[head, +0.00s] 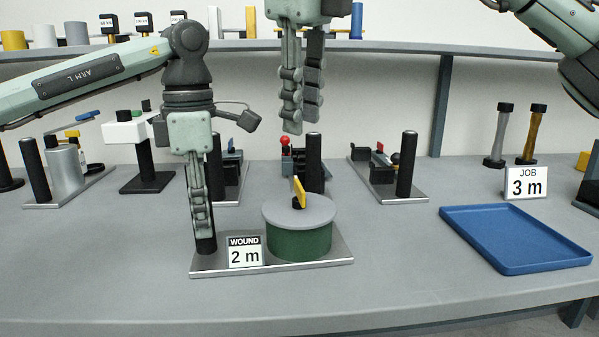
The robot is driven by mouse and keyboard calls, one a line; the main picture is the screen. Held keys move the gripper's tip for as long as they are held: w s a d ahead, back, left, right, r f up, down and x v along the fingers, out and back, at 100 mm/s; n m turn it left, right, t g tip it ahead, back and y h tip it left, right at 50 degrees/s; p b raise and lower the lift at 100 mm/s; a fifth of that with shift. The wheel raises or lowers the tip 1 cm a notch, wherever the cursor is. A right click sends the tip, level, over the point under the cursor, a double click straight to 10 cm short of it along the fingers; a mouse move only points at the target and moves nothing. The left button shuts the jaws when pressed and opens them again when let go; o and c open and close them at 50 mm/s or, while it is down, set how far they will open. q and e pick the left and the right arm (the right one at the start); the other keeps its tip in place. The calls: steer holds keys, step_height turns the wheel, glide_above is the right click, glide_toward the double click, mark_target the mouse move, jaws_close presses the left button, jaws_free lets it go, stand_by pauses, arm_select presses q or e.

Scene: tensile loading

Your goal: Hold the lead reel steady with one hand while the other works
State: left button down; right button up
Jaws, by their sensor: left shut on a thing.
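The lead reel is a dark green drum (299,240) under a round grey top disc (285,212), with a yellow handle (300,190) on a black hub. It stands on a metal base plate (320,257) with a "WOUND 2 m" sign (245,252). My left gripper (203,232) points down at the plate's left end, shut on a black post (206,245) that its fingers mostly hide. My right gripper (303,125) hangs above and behind the reel, fingers down, clear of the handle. Its fingers look close together; their opening is unclear from this angle.
An empty blue tray (515,238) lies at the right, before a "JOB 3 m" sign (526,184). Two dumbbell-shaped specimens, grey (499,135) and brass (532,137), stand behind it. Several other fixtures with black posts line the back, below a shelf (400,47). The front bench is clear.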

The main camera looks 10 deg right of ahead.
mark_target(299, 183)
steer(key=w+f+n+g, duration=0.1)
steer(key=f+n, duration=0.2)
steer(key=n, duration=0.5)
steer(key=w+f+n+g, duration=0.1)
steer(key=f+n, duration=0.3)
steer(key=n, duration=0.5)
steer(key=w+f+n+g, duration=0.1)
steer(key=f+n, duration=0.3)
steer(key=n, duration=0.5)
steer(key=shift+w+d, duration=0.1)
steer(key=shift+w, duration=0.3)
jaws_close()
